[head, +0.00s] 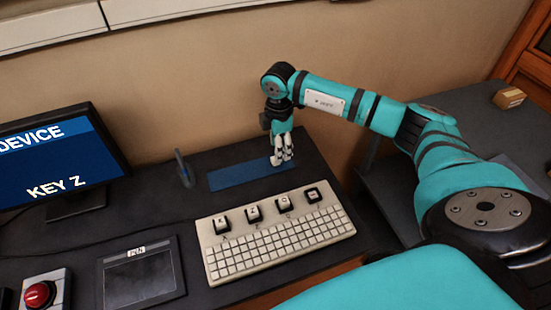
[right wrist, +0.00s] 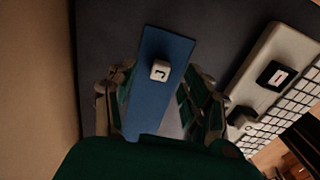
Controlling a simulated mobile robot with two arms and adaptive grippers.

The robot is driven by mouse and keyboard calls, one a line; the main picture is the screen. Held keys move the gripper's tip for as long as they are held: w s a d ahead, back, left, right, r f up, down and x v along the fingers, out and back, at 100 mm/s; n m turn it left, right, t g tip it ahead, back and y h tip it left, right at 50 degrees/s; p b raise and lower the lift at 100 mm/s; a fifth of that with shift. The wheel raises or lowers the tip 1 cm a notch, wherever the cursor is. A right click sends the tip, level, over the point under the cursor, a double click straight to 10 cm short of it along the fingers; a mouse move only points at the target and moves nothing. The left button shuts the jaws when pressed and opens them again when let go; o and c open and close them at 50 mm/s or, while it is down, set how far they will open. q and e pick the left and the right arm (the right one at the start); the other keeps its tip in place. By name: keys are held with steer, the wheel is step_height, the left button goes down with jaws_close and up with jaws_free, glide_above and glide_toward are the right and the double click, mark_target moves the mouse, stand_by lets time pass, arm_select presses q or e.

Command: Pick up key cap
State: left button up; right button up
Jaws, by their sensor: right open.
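A pale key cap marked J (right wrist: 159,70) sits on the blue mat (right wrist: 165,45) in the right wrist view. In the head view the blue mat (head: 235,177) lies behind the keyboard, and the cap is hard to tell from the fingers at its right end. My right gripper (head: 282,157) points down over that end. My left gripper is not in view.
A cream keyboard (head: 275,245) has several larger raised keys along its back edge. A monitor (head: 50,160) reads "DEVICE" and "KEY Z". A pen in a stand (head: 184,168), a dark tablet (head: 140,278) and a red button (head: 40,295) are to the left. The wall is close behind the desk.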

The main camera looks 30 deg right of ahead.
steer(key=shift+s+f, duration=0.15)
steer(key=shift+f, duration=1.6)
steer(key=c, duration=0.8)
steer(key=shift+o, duration=0.2)
